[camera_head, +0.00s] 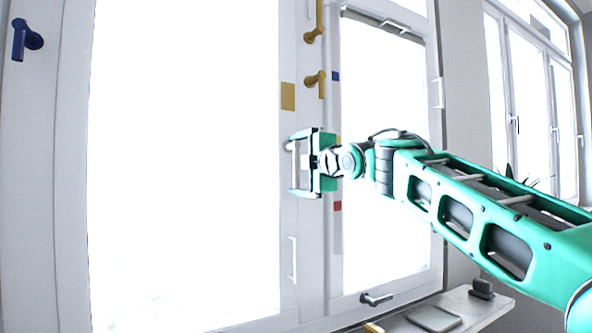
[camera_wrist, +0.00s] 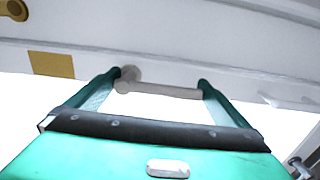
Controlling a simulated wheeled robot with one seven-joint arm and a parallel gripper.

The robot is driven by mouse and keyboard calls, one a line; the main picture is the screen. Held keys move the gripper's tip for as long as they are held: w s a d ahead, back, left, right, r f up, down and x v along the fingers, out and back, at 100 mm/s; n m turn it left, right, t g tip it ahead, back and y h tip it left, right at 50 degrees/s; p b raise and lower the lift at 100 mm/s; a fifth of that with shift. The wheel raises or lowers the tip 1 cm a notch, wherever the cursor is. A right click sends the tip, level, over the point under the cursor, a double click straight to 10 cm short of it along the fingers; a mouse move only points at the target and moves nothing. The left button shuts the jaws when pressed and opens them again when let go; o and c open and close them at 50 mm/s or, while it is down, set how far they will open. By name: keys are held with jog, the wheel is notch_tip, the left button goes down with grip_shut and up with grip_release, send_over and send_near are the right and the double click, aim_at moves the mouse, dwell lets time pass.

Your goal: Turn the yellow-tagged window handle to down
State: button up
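A pale grey lever handle (camera_wrist: 165,90) with a round base sits on the white window frame. In the wrist view its base is at the left and its lever runs right, which is downward in the head view. In the head view it shows faintly at the gripper's fingers (camera_head: 293,146). A small yellow tag (camera_head: 338,140) shows on the post at that height, partly hidden by my gripper. My gripper (camera_head: 293,164) is open, its fingers above and below the handle. In the wrist view the gripper (camera_wrist: 158,78) has the lever between its fingertips; contact is unclear.
Brass handles (camera_head: 315,80) and a larger ochre square (camera_head: 288,96) are above. A blue tag (camera_head: 336,76) and red tag (camera_head: 338,206) mark the post. A dark blue handle (camera_head: 25,40) is far left. A sill (camera_head: 455,310) with small objects is below.

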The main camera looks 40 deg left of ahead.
jog(key=shift+s+a, duration=0.1)
jog(key=shift+s, duration=0.1)
jog(key=shift+s+d+r, duration=0.1)
jog(key=shift+s+d, duration=0.25)
jog(key=shift+d, duration=0.2)
jog(key=v, duration=0.9)
jog(key=shift+w+d, duration=0.25)
jog(key=shift+d, duration=0.1)
